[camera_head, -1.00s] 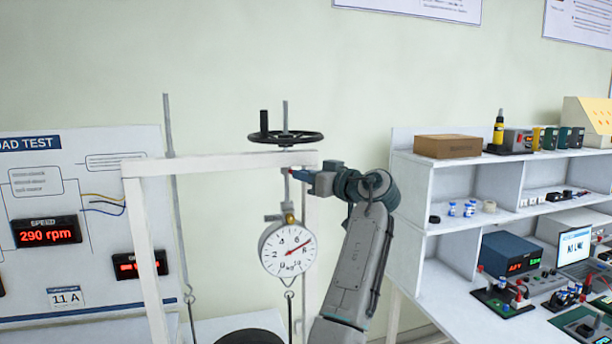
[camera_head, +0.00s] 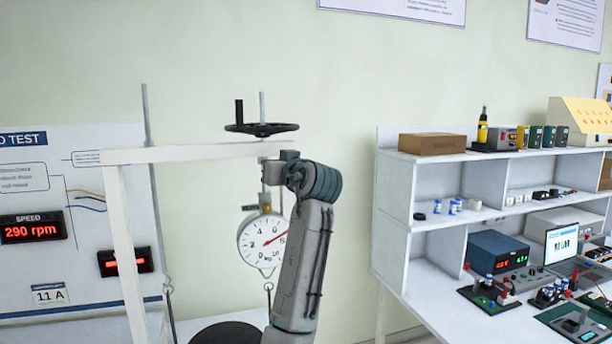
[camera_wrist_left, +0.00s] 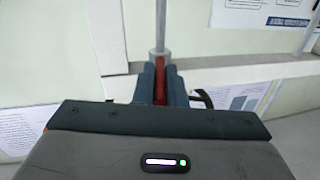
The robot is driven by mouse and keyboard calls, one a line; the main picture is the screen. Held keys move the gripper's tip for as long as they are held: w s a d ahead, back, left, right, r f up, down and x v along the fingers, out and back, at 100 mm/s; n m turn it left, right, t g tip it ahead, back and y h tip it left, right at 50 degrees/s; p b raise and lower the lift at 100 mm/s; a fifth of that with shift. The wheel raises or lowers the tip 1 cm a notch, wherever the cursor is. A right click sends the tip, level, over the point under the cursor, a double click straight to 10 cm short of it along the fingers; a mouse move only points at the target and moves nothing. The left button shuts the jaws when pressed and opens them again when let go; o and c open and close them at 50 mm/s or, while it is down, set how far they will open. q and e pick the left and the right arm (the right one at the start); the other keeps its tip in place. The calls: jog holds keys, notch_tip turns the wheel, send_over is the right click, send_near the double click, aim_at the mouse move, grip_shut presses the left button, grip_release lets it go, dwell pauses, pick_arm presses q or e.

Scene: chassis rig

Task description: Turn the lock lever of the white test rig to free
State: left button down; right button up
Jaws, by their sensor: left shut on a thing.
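The white test rig (camera_head: 185,153) stands left of centre in the head view, with a black handwheel (camera_head: 262,129) above its crossbeam. My left arm rises in front of its right post, and the arm's wrist hides the gripper and lever there. In the left wrist view, my left gripper (camera_wrist_left: 160,86) is shut on the red lock lever (camera_wrist_left: 160,84), held between its two fingers. The lever lies in line with the fingers, just in front of a vertical metal rod (camera_wrist_left: 160,28). My right gripper is not in view.
A dial gauge (camera_head: 254,240) hangs below the crossbeam, partly behind my arm. A black round weight (camera_head: 225,333) is at the bottom. A display board (camera_head: 85,235) stands left. White shelves (camera_head: 400,210) with instruments stand right.

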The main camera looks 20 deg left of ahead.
pick_arm(q)
jog(key=s+a+m+t+h+b, duration=0.1)
jog(key=m+t+h, duration=0.1)
jog(key=h, duration=0.1)
jog(key=a+m+t+h+b, duration=0.1)
jog(key=m+t+h, duration=0.1)
jog(key=m+h, duration=0.1)
jog(key=s+a+m+t+h, duration=0.1)
jog(key=a+m+t+h, duration=0.1)
jog(key=h, duration=0.3)
jog(key=shift+s+r+m+t+b, duration=0.1)
jog(key=shift+s+m+t+b, duration=0.3)
jog(key=shift+m, duration=0.3)
jog(key=shift+w, duration=0.1)
jog(key=c, duration=1.8)
grip_release()
jog(key=shift+o, duration=0.2)
jog(key=shift+w+a, duration=0.1)
